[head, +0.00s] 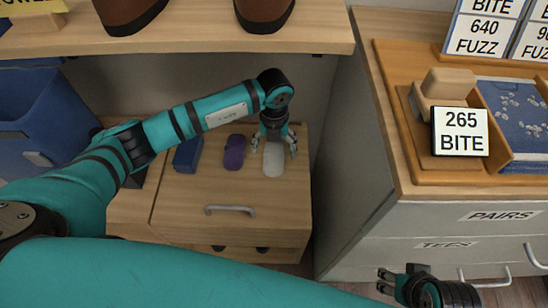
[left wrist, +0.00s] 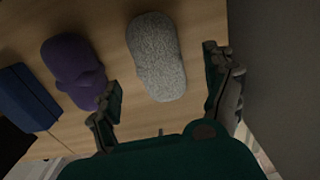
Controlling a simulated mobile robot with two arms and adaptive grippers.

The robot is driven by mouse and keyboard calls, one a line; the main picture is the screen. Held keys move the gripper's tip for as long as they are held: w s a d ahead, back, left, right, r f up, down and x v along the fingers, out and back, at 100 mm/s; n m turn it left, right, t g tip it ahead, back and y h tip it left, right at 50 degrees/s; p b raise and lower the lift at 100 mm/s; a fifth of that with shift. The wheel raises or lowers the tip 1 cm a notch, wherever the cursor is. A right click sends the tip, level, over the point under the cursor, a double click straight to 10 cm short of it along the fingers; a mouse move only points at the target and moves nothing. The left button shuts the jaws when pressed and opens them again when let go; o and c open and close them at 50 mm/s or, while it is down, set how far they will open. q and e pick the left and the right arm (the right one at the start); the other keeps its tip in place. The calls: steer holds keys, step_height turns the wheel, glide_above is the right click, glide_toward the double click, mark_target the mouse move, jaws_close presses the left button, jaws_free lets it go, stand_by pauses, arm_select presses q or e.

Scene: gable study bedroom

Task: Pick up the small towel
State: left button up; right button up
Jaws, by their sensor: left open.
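A pale grey, fuzzy, rounded piece, which looks like the small towel (head: 273,161), lies on the wooden top of a low drawer unit in the head view. It also shows in the left wrist view (left wrist: 155,58), lying lengthwise ahead of the fingers. My left gripper (head: 274,146) is open above its far end, with fingers apart on either side. In the left wrist view the left gripper (left wrist: 168,102) is empty, and the grey piece lies between and beyond its fingers. My right gripper (head: 386,281) is at the lower right, away from it; its opening is unclear.
A purple lumpy item (head: 234,152) lies close left of the grey piece, with a blue box (head: 188,155) further left. A shelf (head: 190,42) with brown shoes overhangs behind. A grey panel (left wrist: 270,70) stands close on the right. The wooden top in front is clear.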

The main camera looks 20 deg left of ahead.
mark_target(274, 153)
arm_select(q)
step_height(274, 153, down, 4)
steer(key=shift+r+b, duration=0.15)
steer(key=shift+b, duration=0.2)
steer(key=c, duration=1.3)
